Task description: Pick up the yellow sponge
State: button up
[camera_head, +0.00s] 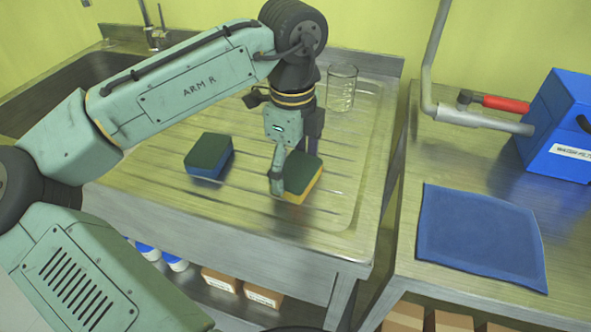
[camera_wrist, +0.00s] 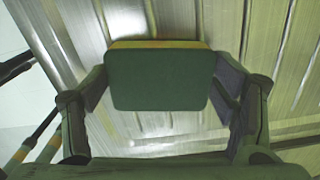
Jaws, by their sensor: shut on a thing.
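The yellow sponge (camera_head: 302,190) has a dark green top and a yellow lower layer. It is on or just above the steel draining board (camera_head: 342,213); I cannot tell which. My gripper (camera_head: 292,184) points down with its fingers at either side of the sponge, shut on it. In the wrist view the sponge (camera_wrist: 158,78) lies between the two fingers, green face toward the camera, with a thin yellow edge at the top. My gripper (camera_wrist: 160,95) hides little of it there. In the head view a finger covers part of the sponge's left side.
A blue sponge (camera_head: 207,170) with a green top lies to the left on the board. A glass beaker (camera_head: 341,88) stands behind. A sink (camera_head: 70,85) is at the far left. On the right table are a blue cloth (camera_head: 480,237) and a blue box (camera_head: 560,125).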

aim_at(296, 173)
jog(key=shift+r, duration=0.5)
jog(key=shift+s+d+r+b, duration=0.1)
jog(key=shift+s+r+b, duration=0.25)
jog(key=shift+r, duration=0.25)
jog(key=shift+s+d+r+b, duration=0.1)
jog(key=shift+s+r+b, duration=0.1)
jog(key=shift+r+b, duration=0.25)
jog(key=s+d, duration=0.1)
jog(key=s, duration=0.3)
jog(key=s+d+r+b, duration=0.1)
jog(key=s+d, duration=0.1)
jog(key=s, duration=0.3)
jog(key=s+d+r+b, duration=0.1)
jog(key=s, duration=0.4)
jog(key=shift+s+d, duration=0.1)
jog(key=shift+d, duration=0.05)
jog(key=shift+o, duration=1.1)
jog(key=c, duration=0.5)
jog(key=shift+f, duration=0.1)
jog(key=shift+c, duration=0.2)
